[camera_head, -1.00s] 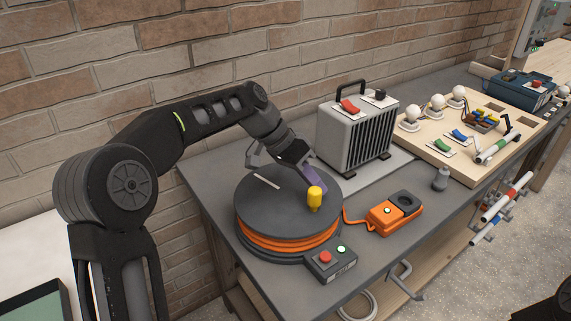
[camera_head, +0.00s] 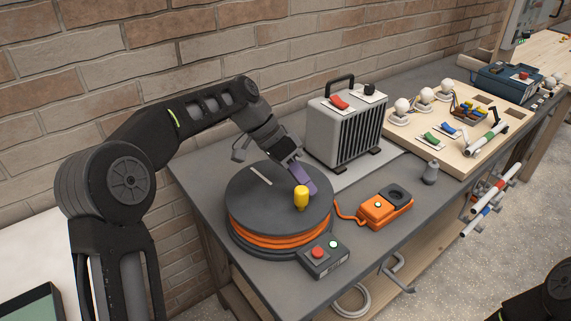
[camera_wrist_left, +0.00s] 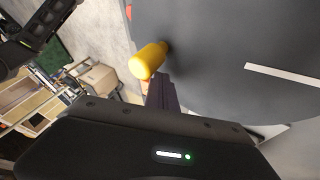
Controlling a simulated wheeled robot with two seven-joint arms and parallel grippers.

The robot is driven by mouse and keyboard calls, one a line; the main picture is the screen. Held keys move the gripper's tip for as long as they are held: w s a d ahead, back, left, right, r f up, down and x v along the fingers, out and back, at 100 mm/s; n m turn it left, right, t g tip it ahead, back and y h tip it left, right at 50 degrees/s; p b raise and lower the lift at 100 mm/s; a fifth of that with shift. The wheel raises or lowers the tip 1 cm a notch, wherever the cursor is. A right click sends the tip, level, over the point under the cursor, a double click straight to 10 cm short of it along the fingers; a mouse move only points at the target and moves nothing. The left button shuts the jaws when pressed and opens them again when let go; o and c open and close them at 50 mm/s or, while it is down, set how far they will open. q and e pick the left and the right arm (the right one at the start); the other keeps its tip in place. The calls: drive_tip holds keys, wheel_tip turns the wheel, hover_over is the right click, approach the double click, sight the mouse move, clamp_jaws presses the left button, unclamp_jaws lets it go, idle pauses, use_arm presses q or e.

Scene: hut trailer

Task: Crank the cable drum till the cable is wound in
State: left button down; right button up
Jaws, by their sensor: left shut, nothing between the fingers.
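The cable drum (camera_head: 255,200) lies flat on the bench with a dark round top and a pale stripe. Orange cable (camera_head: 265,238) is wound around its side. A yellow crank knob (camera_head: 301,197) stands upright near the right part of the top; it also shows in the left wrist view (camera_wrist_left: 148,60). My left gripper (camera_head: 303,180) is shut and empty, its purple fingers just behind the knob, low over the drum top. In the left wrist view the fingers (camera_wrist_left: 160,95) are close beside the knob; I cannot tell if they touch. My right gripper is not in the head view.
An orange socket box (camera_head: 385,207) lies right of the drum, joined by orange cable. A grey heater (camera_head: 345,132) stands behind. A wooden board (camera_head: 465,152) with bulbs and switches lies farther right.

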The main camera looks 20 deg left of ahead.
sight(286, 194)
use_arm(q)
drive_tip(key=shift+a+r, duration=0.25)
drive_tip(key=v, duration=0.2)
drive_tip(key=shift+a+r, duration=0.1)
drive_tip(key=shift+r, duration=0.2)
drive_tip(key=p+v, duration=0.3)
drive_tip(key=p, duration=0.1)
drive_tip(key=shift+r+p, duration=0.2)
drive_tip(key=shift+p, duration=0.15)
drive_tip(key=shift+a+r+p, duration=0.35)
drive_tip(key=shift+a+p, duration=0.15)
drive_tip(key=shift+p, duration=0.15)
drive_tip(key=shift+f, duration=0.1)
